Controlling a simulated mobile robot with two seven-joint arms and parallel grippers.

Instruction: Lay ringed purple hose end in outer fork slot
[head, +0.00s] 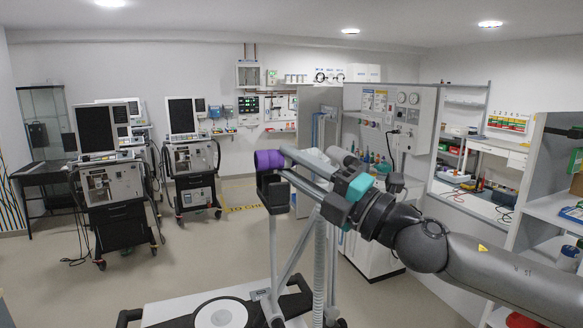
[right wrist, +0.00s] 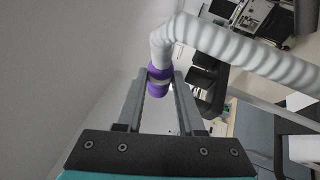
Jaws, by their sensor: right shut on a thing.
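The purple hose end (head: 268,159) is between the fingertips of my right gripper (head: 284,163), which is shut on it at the top of a stand. In the right wrist view the purple end (right wrist: 159,73) shows a pale ring between purple bands. The pale corrugated hose (right wrist: 245,48) bends away from it to the right. A black block (head: 272,193) on the stand sits just below the purple end in the head view; it may be the fork, but its slots cannot be made out. My left gripper is not in view.
The stand has a pale pole (head: 274,245) and a wheeled base; corrugated hose (head: 320,262) hangs beside it. Two ventilators on carts (head: 112,190) (head: 192,165) stand at the left. A grey panel and cabinet (head: 392,125) stand behind my right arm. Shelves (head: 545,200) are at the right. Floor at left centre is clear.

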